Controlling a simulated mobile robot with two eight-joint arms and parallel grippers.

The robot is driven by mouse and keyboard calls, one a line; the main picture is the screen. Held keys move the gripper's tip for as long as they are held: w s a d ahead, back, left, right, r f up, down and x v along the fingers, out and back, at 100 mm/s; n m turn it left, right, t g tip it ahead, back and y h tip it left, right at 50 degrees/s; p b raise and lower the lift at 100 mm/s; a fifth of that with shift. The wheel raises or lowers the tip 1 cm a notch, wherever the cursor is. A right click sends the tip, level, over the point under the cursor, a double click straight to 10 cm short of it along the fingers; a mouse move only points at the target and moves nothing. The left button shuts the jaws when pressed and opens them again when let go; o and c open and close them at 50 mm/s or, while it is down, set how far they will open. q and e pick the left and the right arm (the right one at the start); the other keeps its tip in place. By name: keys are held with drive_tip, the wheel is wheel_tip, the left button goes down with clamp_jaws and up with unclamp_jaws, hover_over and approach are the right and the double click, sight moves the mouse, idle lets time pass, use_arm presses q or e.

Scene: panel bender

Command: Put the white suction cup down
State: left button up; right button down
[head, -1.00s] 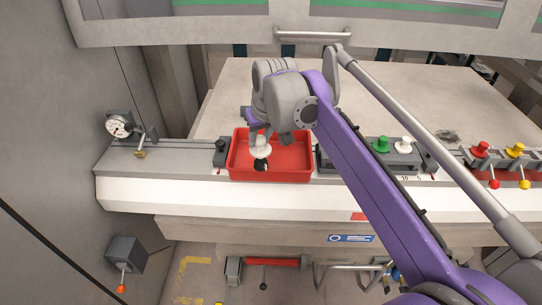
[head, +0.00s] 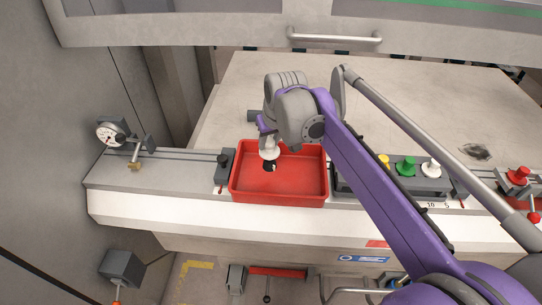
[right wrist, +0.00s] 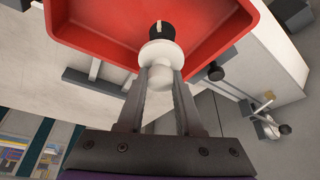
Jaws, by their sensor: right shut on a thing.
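The white suction cup (head: 269,154) hangs over the left part of the red tray (head: 292,193) in the head view, with a black end pointing down. My right gripper (right wrist: 160,72) is shut on it; the right wrist view shows both fingers on its white stem and flange (right wrist: 160,54). The black end (right wrist: 161,31) shows against the red tray floor. I cannot tell whether it touches the floor. In the head view the right fingers are mostly hidden behind the wrist. My left gripper is not in view.
A rack right of the tray holds a yellow cup (head: 384,160), a green cup (head: 406,166) and another white cup (head: 430,168). A dial gauge (head: 110,133) stands at the left of the ledge. The table behind is largely bare.

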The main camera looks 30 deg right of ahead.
sight(269, 153)
drive_tip(key=shift+w+f, duration=0.15)
drive_tip(key=shift+f, duration=2.2)
drive_tip(key=shift+f, duration=0.2)
drive_tip(key=c, duration=0.6)
unclamp_jaws()
drive_tip(key=shift+o, duration=0.2)
drive_tip(key=shift+r, duration=0.1)
drive_tip(key=v, duration=1.2)
drive_tip(key=s+a+f, duration=0.3)
drive_tip(key=s+f, duration=0.5)
drive_tip(key=f, duration=0.2)
drive_tip(key=s+a+f+t, duration=0.1)
drive_tip(key=s+a+f, duration=0.3)
drive_tip(key=s+f, duration=0.5)
drive_tip(key=shift+f+n, duration=0.4)
drive_tip(key=shift+f, duration=0.3)
drive_tip(key=shift+s+a, duration=0.1)
drive_tip(key=shift+a, duration=0.05)
